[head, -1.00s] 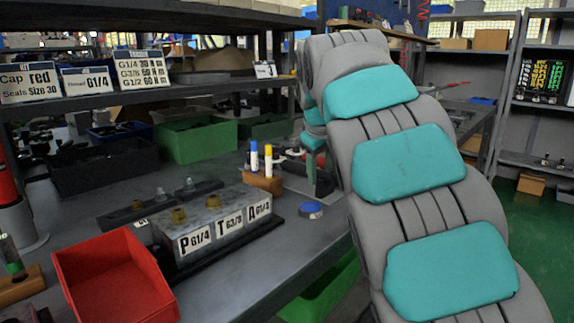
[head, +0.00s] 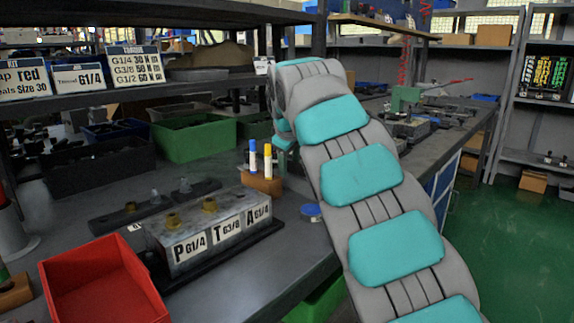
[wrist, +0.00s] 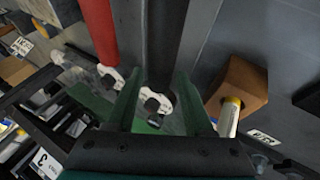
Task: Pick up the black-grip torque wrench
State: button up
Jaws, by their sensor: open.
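In the wrist view my gripper (wrist: 160,73) has its two green fingers apart. A torque wrench with a dark grip (wrist: 165,38) runs up the picture, and its pale metal head (wrist: 156,100) shows in the gap between the fingers. I cannot tell whether a finger touches it. A red-grip torque wrench (wrist: 98,28) lies to its left, with its head beside the left finger.
A wooden block with markers (wrist: 240,85) stands close right of the fingers; it also shows in the head view (head: 262,183). The valve block (head: 210,228) and red bin (head: 105,280) are on the bench at left. A green bin (head: 195,138) stands behind.

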jog(key=shift+x, duration=1.05)
jog(key=shift+c, duration=0.4)
grip_shut()
